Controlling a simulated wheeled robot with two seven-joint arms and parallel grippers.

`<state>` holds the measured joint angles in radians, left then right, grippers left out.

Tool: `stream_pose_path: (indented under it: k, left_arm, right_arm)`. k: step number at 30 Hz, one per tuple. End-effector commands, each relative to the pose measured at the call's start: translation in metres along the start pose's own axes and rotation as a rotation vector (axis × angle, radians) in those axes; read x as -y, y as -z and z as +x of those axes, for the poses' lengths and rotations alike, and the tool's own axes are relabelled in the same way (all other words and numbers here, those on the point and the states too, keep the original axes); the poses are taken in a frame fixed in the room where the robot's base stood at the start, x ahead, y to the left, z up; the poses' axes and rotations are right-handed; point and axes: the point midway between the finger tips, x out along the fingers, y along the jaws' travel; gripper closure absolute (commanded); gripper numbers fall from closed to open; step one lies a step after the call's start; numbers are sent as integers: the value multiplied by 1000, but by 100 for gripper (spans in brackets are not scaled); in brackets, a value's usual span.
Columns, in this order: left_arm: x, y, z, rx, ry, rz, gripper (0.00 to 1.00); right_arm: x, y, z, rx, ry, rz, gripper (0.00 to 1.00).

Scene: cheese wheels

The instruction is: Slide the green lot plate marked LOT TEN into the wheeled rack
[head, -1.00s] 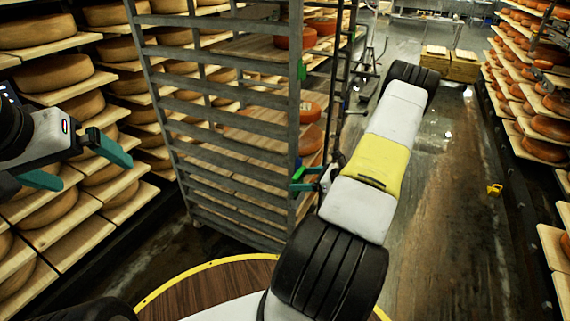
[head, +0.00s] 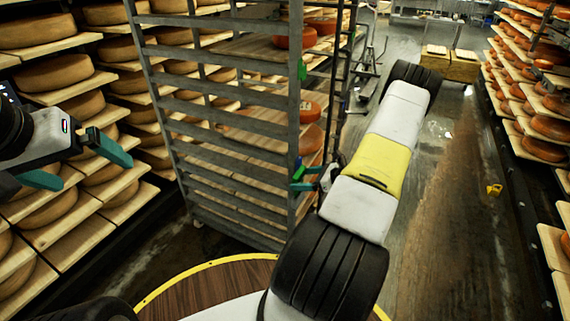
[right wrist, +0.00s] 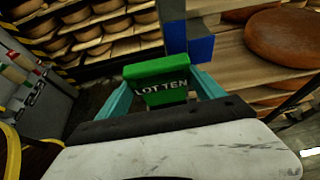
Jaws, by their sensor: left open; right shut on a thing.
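The green lot plate (right wrist: 160,80), with LOT TEN in white letters, stands between the teal fingers of my right gripper (right wrist: 163,95) in the right wrist view. The gripper is shut on it. A blue holder (right wrist: 190,38) is right behind the plate; I cannot tell whether they touch. In the head view, my right gripper (head: 305,181) is beside the front right post of the grey wheeled rack (head: 215,120). My left gripper (head: 77,163) is open and empty at the left, in front of the cheese shelves.
Shelves of cheese wheels (head: 60,72) stand at the left, and more cheese shelves (head: 545,125) line the right. A green tag (head: 302,70) is higher on the rack post. A yellow object (head: 494,190) lies on the otherwise open aisle floor. Wooden crates (head: 450,66) stand farther back.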

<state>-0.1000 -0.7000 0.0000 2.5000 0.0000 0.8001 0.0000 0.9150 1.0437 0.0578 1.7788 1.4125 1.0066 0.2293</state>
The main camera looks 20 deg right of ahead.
Motion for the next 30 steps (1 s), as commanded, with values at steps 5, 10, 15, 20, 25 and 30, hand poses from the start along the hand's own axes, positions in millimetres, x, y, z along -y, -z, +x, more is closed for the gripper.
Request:
stream_pose_path:
  k: [5,10,15,20,25,30]
  left_arm:
    - [0,0,0,0,0,0,0]
    - [0,0,0,0,0,0,0]
    - [0,0,0,0,0,0,0]
    - [0,0,0,0,0,0,0]
    - [0,0,0,0,0,0,0]
    - [0,0,0,0,0,0,0]
  right_arm:
    - [0,1,1,1,0,0,66]
    - [0,5,3,1,0,0,66]
    - [0,9,5,1,0,0,66]
    - [0,13,6,1,0,0,66]
    - [0,17,8,1,0,0,66]
    - [0,21,10,1,-1,0,66]
